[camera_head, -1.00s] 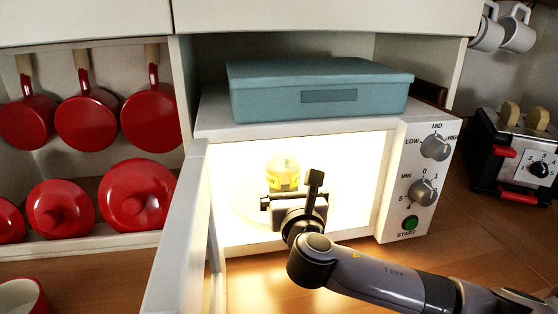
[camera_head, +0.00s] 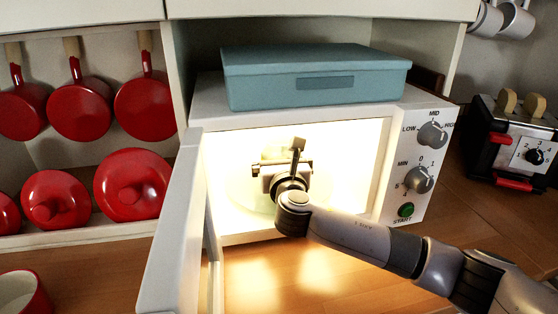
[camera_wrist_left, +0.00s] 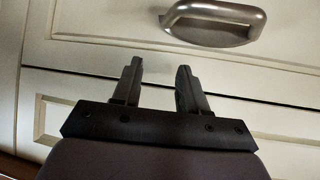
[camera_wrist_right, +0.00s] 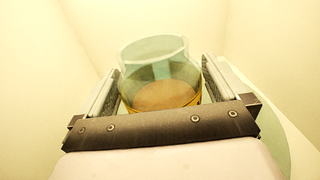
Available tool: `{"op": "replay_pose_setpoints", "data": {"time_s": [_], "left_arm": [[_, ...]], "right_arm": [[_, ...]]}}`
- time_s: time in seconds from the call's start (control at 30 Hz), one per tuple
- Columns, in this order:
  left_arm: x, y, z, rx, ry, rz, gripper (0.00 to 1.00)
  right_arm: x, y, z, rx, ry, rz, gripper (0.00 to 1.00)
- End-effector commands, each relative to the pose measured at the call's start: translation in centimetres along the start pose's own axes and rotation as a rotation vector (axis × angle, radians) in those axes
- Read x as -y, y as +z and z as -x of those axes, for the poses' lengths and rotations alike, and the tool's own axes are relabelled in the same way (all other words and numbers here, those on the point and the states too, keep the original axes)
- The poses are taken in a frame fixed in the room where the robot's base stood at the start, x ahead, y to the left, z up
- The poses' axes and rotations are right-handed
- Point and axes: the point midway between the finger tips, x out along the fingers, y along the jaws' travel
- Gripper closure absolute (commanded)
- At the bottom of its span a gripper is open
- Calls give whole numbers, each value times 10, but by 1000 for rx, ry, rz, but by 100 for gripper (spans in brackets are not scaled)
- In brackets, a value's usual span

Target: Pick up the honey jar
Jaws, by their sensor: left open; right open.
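The honey jar (camera_wrist_right: 160,75) stands inside the lit microwave (camera_head: 235,185), a see-through jar with amber contents and a yellow band low on it. In the right wrist view it is between the two fingers of my right gripper (camera_wrist_right: 160,82), which is open around it; I cannot tell whether either finger touches it. In the head view my right gripper (camera_head: 282,168) reaches into the microwave and hides most of the jar. My left gripper (camera_wrist_left: 158,75) is open and empty in front of white drawer fronts.
The microwave door (camera_head: 178,220) stands open at the left. A blue box (camera_head: 315,75) sits on top. A toaster (camera_head: 512,140) is at the right, red pans (camera_head: 78,110) hang at the left, and a metal drawer handle (camera_wrist_left: 213,22) is beyond my left gripper.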

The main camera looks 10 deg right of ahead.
Motion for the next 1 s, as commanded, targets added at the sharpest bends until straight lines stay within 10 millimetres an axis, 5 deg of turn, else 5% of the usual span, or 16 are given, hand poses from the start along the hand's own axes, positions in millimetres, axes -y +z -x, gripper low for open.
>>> {"op": "replay_pose_setpoints", "data": {"time_s": [0.27,0.47,1.0], "left_arm": [[0,0,0,0,0,0,57],[0,0,0,0,0,0,57],[0,0,-1,-1,-1,0,57]], "right_arm": [[0,0,-2,0,0,-1,0],[0,0,-1,0,0,-1,63],[0,17,3,4,1,-3,63]]}}
